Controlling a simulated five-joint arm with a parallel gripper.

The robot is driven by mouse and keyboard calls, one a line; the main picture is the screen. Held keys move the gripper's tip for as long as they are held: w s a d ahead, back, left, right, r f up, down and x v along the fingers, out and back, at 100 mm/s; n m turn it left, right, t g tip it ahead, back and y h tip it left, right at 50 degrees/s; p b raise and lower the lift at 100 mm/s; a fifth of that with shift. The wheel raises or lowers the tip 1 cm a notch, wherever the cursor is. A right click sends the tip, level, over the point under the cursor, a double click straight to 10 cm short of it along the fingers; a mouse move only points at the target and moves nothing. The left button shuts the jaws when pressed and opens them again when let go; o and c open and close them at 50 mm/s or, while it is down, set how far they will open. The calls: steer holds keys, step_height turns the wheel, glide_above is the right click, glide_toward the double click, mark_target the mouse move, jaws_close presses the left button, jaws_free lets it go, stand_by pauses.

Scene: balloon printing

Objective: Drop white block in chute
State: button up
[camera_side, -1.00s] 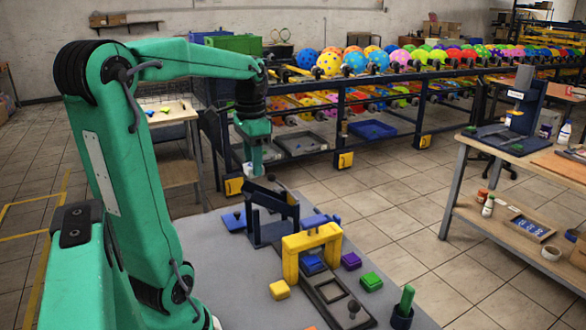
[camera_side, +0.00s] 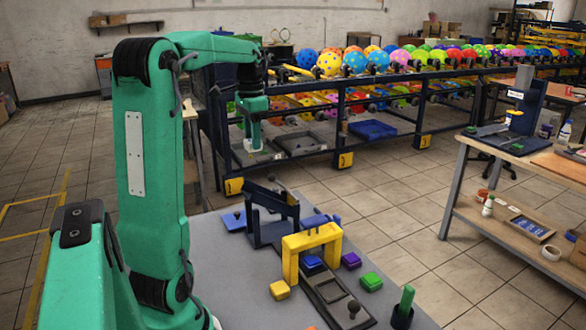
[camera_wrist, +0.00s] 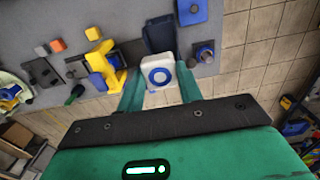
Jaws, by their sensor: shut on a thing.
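My gripper (camera_side: 252,132) hangs in the air behind the dark blue chute (camera_side: 285,207) in the side view. It is shut on the white block (camera_side: 252,146), which shows as a small pale piece at the fingertips. In the wrist view, my gripper (camera_wrist: 160,88) has a green finger on each side of the white block (camera_wrist: 176,62), which bears a blue ring on its face. The dark blue chute (camera_wrist: 160,36) shows just beyond the block there, partly covered by it. The block is apart from the chute in the side view.
A yellow arch (camera_side: 291,262) stands over a dark track (camera_side: 335,292) in front of the chute. A yellow block (camera_side: 279,290), a purple block (camera_side: 351,261), a green block (camera_side: 371,282) and a green peg (camera_side: 406,298) stand nearby. The grey table's left part is clear.

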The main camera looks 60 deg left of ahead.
steer(key=shift+a+f, duration=0.15)
steer(key=shift+f, duration=2.4)
steer(key=shift+f, duration=0.1)
steer(key=shift+f, duration=3.65)
steer(key=o, duration=0.8)
